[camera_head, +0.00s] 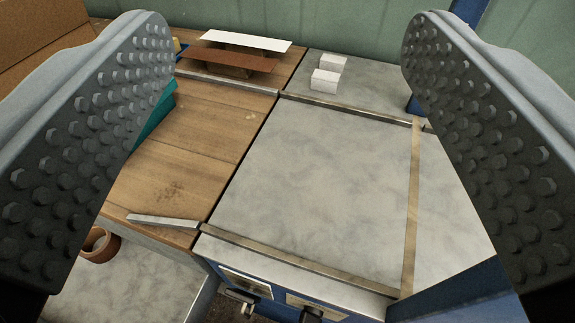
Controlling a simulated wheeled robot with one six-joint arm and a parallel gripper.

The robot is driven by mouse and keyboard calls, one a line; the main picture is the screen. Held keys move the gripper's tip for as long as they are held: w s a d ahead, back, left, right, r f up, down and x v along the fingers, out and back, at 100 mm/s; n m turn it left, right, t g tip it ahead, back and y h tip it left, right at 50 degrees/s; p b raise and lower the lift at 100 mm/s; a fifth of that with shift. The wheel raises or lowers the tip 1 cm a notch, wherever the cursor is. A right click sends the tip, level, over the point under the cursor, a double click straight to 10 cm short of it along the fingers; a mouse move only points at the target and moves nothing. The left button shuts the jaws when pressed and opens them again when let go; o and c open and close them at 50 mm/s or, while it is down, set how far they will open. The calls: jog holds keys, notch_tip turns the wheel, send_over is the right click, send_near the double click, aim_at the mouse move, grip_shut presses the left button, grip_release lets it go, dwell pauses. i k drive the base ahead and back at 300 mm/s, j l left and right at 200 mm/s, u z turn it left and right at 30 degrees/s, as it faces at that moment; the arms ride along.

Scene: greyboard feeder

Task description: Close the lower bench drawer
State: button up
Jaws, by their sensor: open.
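My gripper (287,45) is open and empty, with one studded grey finger at each side of the view. Between and beyond the fingers lies the bench's pale grey top (310,180). Below its near edge is a blue front with a pale label plate (246,281) and a dark handle (241,296). A second plate (317,304) sits to the right, with another dark handle partly cut off by the picture's bottom edge. I cannot tell which part is the lower drawer, or how far it is open.
Metal strips (300,258) edge the grey top. A wooden top (195,145) adjoins it on the left, with a loose metal bar (162,220). White blocks (327,77) and brown and white boards (228,59) stand behind. A brown roll (101,246) is at lower left.

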aim_at(139, 285)
jog(key=u, duration=0.4)
jog(key=k+l+u, duration=0.1)
jog(key=u, duration=0.75)
jog(key=k+u, duration=0.1)
jog(key=u, duration=0.35)
jog(key=k+j+u, duration=0.15)
jog(key=k, duration=0.25)
